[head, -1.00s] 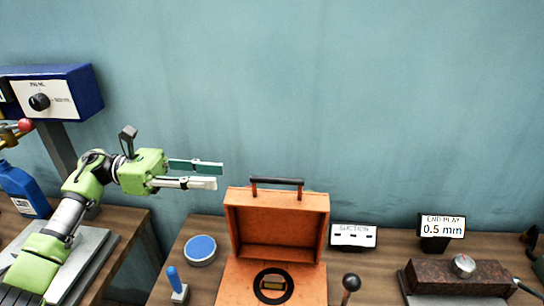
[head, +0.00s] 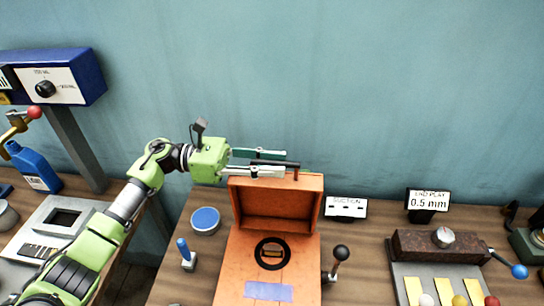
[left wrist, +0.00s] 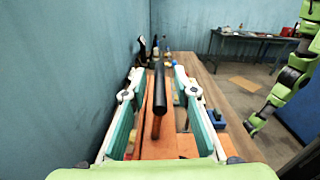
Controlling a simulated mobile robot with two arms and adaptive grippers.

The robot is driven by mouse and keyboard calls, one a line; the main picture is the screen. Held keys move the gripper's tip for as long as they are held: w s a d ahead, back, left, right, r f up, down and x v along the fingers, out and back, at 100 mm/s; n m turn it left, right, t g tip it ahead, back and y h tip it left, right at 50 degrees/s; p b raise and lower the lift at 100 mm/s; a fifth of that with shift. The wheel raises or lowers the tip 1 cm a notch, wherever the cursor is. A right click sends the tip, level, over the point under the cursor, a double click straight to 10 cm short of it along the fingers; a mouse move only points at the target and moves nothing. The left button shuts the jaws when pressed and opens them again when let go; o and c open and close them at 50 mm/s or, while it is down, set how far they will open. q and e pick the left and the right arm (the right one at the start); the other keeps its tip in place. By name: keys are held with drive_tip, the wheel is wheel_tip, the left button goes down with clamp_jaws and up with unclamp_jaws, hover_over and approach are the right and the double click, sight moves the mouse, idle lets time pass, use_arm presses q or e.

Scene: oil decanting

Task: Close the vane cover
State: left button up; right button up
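The orange vane cover (head: 275,205) stands open and upright at the back of the orange housing (head: 232,272). A black ring opening (head: 272,254) shows in the housing's flat face. My left gripper (head: 285,163) is at the cover's top edge, its fingers on either side of the black bar handle. In the left wrist view the open fingers (left wrist: 157,72) flank the black handle (left wrist: 160,92), with gaps on both sides. My right gripper is outside the head view.
A crank lever with a black knob (head: 340,253) stands right of the housing. A blue round lid (head: 205,220) and a blue-handled tool (head: 185,254) are on its left. The suction sign (head: 346,207) and the end play fixture (head: 430,246) are to the right. The wall is close behind.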

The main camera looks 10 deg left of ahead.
use_arm(q)
clamp_jaws()
drive_tip(key=s+f+m+b, duration=0.2)
drive_tip(key=s+m+b, duration=0.1)
drive_tip(key=s+b, duration=0.5)
drive_tip(key=s+f+m+b, duration=0.2)
drive_tip(key=s+b, duration=0.6)
drive_tip(key=b, duration=0.5)
drive_tip(key=shift+f+m, duration=0.4)
drive_tip(key=shift+f, duration=0.35)
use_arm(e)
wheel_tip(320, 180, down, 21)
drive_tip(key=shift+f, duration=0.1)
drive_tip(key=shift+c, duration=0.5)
